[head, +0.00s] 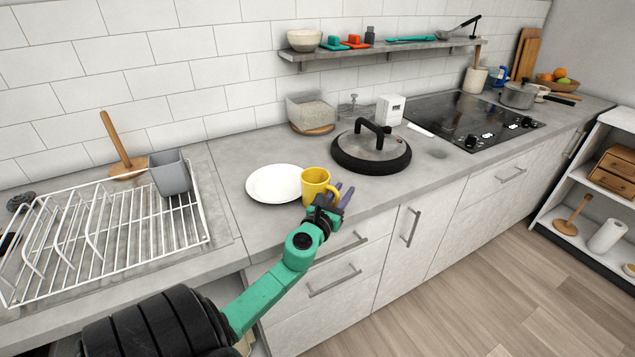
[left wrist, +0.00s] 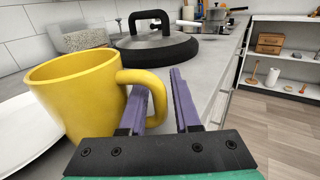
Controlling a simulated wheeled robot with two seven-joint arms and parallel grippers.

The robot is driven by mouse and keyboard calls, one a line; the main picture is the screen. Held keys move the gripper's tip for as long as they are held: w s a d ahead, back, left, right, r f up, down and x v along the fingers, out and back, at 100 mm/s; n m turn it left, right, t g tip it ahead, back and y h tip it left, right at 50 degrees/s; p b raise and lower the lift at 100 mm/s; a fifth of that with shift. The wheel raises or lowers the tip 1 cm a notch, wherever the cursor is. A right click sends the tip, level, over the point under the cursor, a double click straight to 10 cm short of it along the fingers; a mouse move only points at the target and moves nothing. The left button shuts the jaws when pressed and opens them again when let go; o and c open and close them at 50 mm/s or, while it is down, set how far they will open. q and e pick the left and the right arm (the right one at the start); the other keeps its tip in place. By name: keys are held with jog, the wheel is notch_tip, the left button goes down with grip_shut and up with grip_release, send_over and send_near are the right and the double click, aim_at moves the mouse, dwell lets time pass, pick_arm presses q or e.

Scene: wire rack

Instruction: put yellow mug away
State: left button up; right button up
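The yellow mug (head: 315,184) stands upright on the grey counter, beside or slightly over the right rim of a white plate (head: 272,183). In the left wrist view the mug (left wrist: 75,95) fills the left side, its handle pointing right. My left gripper (head: 341,196) is at the mug's handle side. Its purple fingers (left wrist: 162,102) are apart. One finger shows through the handle loop and the other is right of the handle, with a gap between; contact is unclear. The white wire rack (head: 118,232) lies at the left of the counter. My right gripper is out of view.
A grey cup (head: 171,174) stands at the rack's back right corner, near a wooden paper-towel holder (head: 123,150). A black-rimmed lid (head: 371,150) lies right of the plate. A wall shelf (head: 380,50) holds small items. The rack's middle looks empty.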

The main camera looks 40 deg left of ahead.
pick_arm(q)
jog(key=shift+s, duration=0.1)
grip_shut()
dwell(1.3)
